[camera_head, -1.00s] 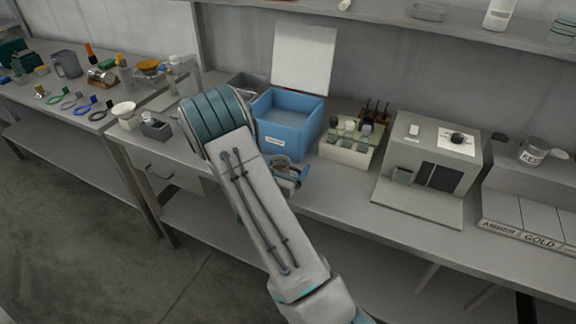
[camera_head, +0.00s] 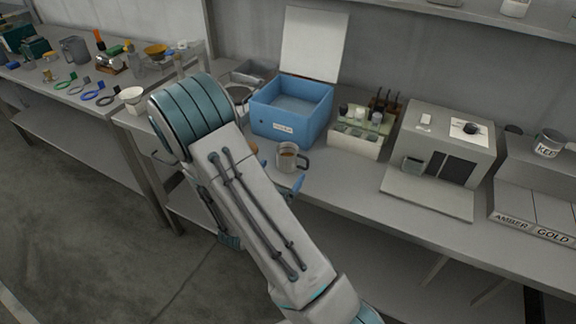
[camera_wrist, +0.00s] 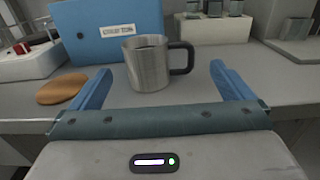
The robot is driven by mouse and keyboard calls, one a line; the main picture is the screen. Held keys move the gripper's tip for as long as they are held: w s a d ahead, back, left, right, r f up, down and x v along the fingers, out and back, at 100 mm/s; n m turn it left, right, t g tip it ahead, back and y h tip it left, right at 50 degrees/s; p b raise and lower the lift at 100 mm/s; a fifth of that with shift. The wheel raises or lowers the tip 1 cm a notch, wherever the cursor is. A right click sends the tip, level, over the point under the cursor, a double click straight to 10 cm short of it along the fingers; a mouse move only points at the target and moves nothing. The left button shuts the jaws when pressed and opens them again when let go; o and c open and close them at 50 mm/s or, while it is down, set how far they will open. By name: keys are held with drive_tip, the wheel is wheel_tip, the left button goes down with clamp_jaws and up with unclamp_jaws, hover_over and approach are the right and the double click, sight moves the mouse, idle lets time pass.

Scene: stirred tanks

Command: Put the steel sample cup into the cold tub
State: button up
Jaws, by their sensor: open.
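The steel sample cup (camera_head: 289,158) stands upright on the bench in front of the cold tub, with brown contents visible. In the wrist view the cup (camera_wrist: 149,66) is plain metal with a dark handle on its right. My gripper (camera_wrist: 160,68) is open and empty, its blue fingers to either side of the cup and apart from it. In the head view my arm hides part of the gripper. The cold tub (camera_head: 283,127) is a blue labelled box with its white lid (camera_head: 314,45) raised at the back. Its front wall (camera_wrist: 95,40) is behind the cup in the wrist view.
A round brown disc (camera_wrist: 62,88) lies on the bench left of the cup. A rack of bottles (camera_head: 357,142) stands right of the tub, then a grey machine (camera_head: 440,150). A grey metal tray (camera_head: 248,74) is behind left of the tub.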

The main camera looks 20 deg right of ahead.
drive_tip(key=s+d+r+m+g+y, duration=0.2)
drive_tip(key=s+r+m+g, duration=0.2)
drive_tip(key=s+m+g, duration=0.35)
drive_tip(key=s+d+r+m+g+y, duration=0.1)
drive_tip(key=s+r+m+g+y, duration=0.15)
drive_tip(key=s+m+g, duration=0.5)
drive_tip(key=s+a+r+m+t+y, duration=0.5)
drive_tip(key=a+r+m+t+y, duration=0.2)
drive_tip(key=a, duration=0.5)
drive_tip(key=m+y, duration=0.2)
drive_tip(key=m, duration=0.1)
drive_tip(key=shift+s+m+y, duration=0.15)
drive_tip(key=shift+m+y, duration=0.15)
drive_tip(key=shift+y, duration=0.05)
drive_tip(key=shift+d, duration=0.15)
